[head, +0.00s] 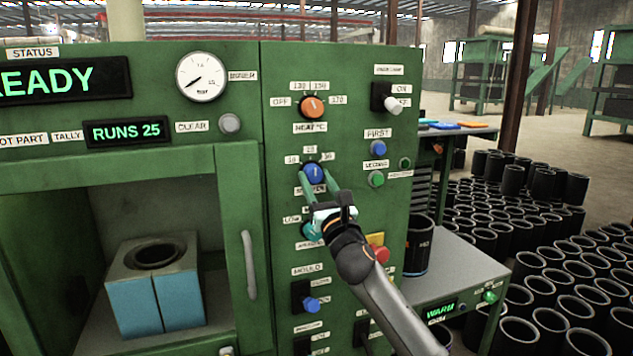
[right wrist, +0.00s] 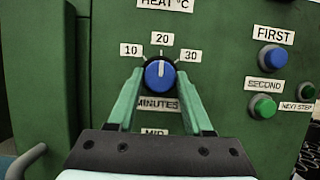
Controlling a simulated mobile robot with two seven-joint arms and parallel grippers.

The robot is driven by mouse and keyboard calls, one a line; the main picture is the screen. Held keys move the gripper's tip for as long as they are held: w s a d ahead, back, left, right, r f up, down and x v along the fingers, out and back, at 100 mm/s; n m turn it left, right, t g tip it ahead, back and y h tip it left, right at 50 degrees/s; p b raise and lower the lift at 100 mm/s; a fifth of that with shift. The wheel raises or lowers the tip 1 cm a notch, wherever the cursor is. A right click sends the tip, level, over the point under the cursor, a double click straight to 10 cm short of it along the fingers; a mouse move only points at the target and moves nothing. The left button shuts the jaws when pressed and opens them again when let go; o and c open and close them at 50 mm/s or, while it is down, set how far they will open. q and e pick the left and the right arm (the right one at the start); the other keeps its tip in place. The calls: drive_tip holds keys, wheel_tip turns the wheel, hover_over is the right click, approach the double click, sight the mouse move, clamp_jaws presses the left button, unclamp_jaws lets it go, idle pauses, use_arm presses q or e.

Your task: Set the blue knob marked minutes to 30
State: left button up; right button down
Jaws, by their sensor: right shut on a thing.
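The blue minutes knob (head: 314,173) is on the green panel, below the orange heat knob. In the right wrist view the blue knob (right wrist: 159,75) has its white pointer line straight up, at the 20 label (right wrist: 161,39). The 10 label (right wrist: 131,50) is to its left and the 30 label (right wrist: 190,56) to its right. My right gripper (head: 316,181) has its green fingers on either side of the knob and is shut on it; it also shows in the right wrist view (right wrist: 160,84). The fingers partly cover the minutes label. My left gripper is not in view.
The orange heat knob (head: 313,107) is just above. The blue FIRST button (head: 378,149) and green SECOND button (head: 376,179) are to the right. A teal knob (head: 311,232) is below, partly hidden by my gripper. A vertical handle (head: 249,265) is at left.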

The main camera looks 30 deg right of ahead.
drive_tip(key=shift+m, duration=0.3)
drive_tip(key=m+h, duration=0.1)
drive_tip(key=m, duration=0.1)
drive_tip(key=m+g+h, duration=0.1)
drive_tip(key=m+h, duration=0.1)
drive_tip(key=shift+a+m, duration=0.2)
drive_tip(key=shift+m, duration=0.2)
drive_tip(key=m+g+h, duration=0.1)
drive_tip(key=m, duration=0.1)
drive_tip(key=m+p, duration=0.1)
drive_tip(key=m, duration=0.1)
drive_tip(key=m+g+h, duration=0.1)
drive_tip(key=m, duration=0.2)
drive_tip(key=shift+w+a+r+g+h+p, duration=0.1)
drive_tip(key=shift+g+h+p, duration=0.2)
drive_tip(key=shift+c, duration=1.6)
unclamp_jaws()
